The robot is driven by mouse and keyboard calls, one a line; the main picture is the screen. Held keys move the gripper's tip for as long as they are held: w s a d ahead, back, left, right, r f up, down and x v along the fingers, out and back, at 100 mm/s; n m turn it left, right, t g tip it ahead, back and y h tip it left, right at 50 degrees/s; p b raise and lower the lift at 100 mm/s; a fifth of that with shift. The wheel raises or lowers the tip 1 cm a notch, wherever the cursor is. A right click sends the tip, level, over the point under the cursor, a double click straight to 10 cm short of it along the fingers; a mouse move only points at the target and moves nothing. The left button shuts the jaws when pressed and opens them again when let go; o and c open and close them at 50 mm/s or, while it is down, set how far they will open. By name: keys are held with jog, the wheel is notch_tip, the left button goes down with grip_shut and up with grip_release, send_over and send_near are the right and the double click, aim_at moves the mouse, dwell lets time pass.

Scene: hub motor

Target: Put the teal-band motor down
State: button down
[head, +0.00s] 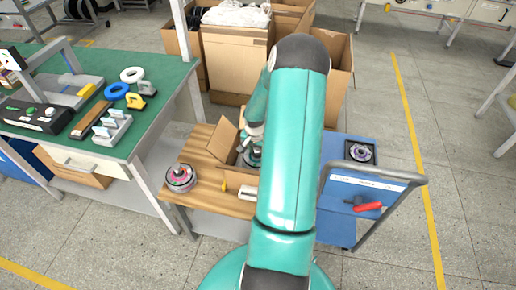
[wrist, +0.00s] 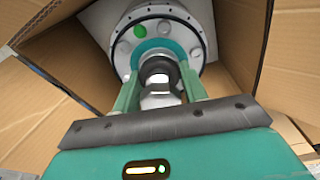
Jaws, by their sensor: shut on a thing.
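The teal-band motor (wrist: 197,20) is a round grey hub with bolts on its rim, a teal ring and a green dot on its face. In the wrist view my gripper (wrist: 160,82) is shut on the dark and metal shaft at its centre. The motor is between the walls of an open cardboard box (wrist: 265,75). In the head view the motor (head: 254,157) shows partly beside my arm, inside the box (head: 228,134) on the wooden table. My fingertips are hidden there. I cannot tell whether the motor touches the box floor.
A motor with a reddish top (head: 180,178) stands at the wooden table's (head: 203,190) left end. Another round part (head: 360,152) sits on the blue cart (head: 350,180), right of my arm. A green workbench (head: 150,110) with tools stands at left. Large cartons (head: 237,60) stand behind.

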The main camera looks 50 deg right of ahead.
aim_at(258, 159)
jog(key=shift+d+f, duration=0.15)
jog(key=shift+f, duration=2.5)
jog(key=shift+f, duration=0.1)
jog(key=c, duration=0.8)
grip_release()
jog(key=shift+s+f, duration=0.1)
jog(key=r, duration=0.4)
jog(key=a+r, duration=0.1)
jog(key=r, duration=0.7)
jog(key=shift+s+a+r, duration=0.1)
jog(key=shift+a+r, duration=0.1)
jog(key=shift+a, duration=0.1)
jog(key=w+a+r+n+t+h, duration=0.15)
jog(key=a+r+n, duration=0.25)
jog(key=a+r, duration=0.65)
jog(key=w+a+r+n, duration=0.3)
jog(key=a+r, duration=0.7)
jog(key=r, duration=0.1)
jog(key=s+a+r+n+t+y, duration=0.1)
jog(key=s+a+r+n, duration=0.3)
jog(key=a, duration=0.6)
jog(key=s+a+r+n+t+y, duration=0.2)
jog(key=s+a+r+n, duration=0.2)
jog(key=s+a+r, duration=0.2)
jog(key=s+a, duration=0.2)
jog(key=a, duration=0.1)
jog(key=shift+a+t, duration=0.35)
